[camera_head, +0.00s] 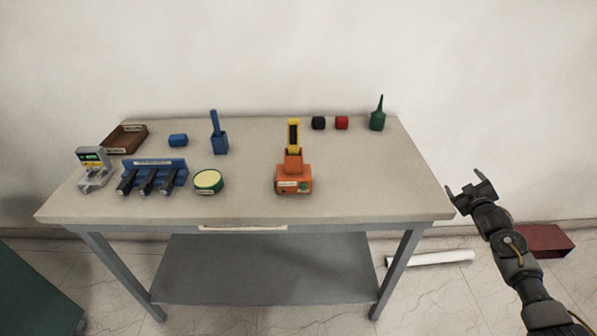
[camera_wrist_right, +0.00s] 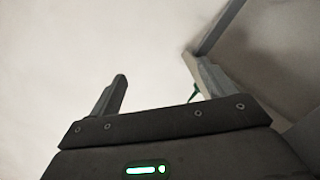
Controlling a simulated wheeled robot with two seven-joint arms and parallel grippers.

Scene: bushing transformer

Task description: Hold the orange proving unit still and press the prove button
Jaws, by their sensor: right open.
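The orange proving unit (camera_head: 294,181) stands on the table right of its middle, near the front half. A yellow and black device (camera_head: 293,134) stands upright at its back, in or behind an orange holder. A small green spot (camera_head: 303,188) shows on the unit's front; I cannot tell whether it is the prove button. My right gripper (camera_head: 468,190) is open and empty, off the table's right edge and well apart from the unit. Its two fingers also show spread in the right wrist view (camera_wrist_right: 158,88). My left gripper is not in view.
Tabletop right of the unit is clear.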

